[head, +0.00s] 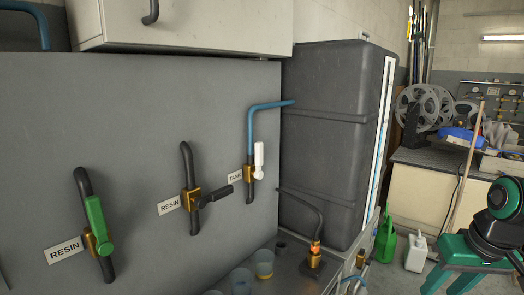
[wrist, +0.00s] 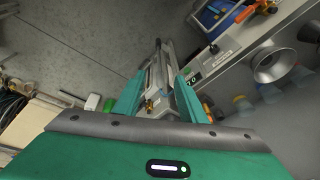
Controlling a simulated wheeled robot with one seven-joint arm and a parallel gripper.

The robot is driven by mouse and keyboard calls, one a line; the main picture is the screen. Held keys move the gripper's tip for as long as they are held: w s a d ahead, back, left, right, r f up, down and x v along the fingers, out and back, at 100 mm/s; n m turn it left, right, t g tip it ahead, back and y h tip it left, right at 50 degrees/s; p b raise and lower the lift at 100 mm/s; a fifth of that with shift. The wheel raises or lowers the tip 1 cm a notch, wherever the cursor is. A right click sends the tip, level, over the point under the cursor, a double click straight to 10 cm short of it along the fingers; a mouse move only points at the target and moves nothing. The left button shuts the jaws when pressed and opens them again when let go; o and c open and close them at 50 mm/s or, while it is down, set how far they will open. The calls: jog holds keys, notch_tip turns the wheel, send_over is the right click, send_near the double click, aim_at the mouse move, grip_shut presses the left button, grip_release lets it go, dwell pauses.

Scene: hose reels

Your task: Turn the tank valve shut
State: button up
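The tank valve has a white lever handle (head: 259,160) and a brass body (head: 248,174), beside a label reading TANK (head: 235,177) on the grey panel. The lever stands upright, roughly in line with its pipe. A blue pipe (head: 252,125) runs up from the valve and across to the dark grey tank (head: 325,130). My gripper (wrist: 160,82) shows in the wrist view with its two teal fingers apart and nothing clearly held between them. In the head view only part of my arm shows at the right, well away from the valve. I cannot identify the tank valve in the wrist view.
Two RESIN valves sit left of it, one with a green upright handle (head: 98,225) and one with a black handle (head: 215,195) turned sideways. Cups (head: 264,265) stand on the ledge below. A green jug (head: 386,240) and white jug (head: 416,252) stand right of the tank.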

jog(key=w+a+r+n+t+y, duration=0.3)
jog(key=w+a+n, duration=0.2)
jog(key=w+a, duration=0.7)
jog(key=n+t+y, duration=0.5)
jog(key=n+y, duration=0.2)
jog(key=y, duration=0.4)
send_near(262, 148)
jog(key=x, duration=1.1)
jog(key=shift+c, duration=0.4)
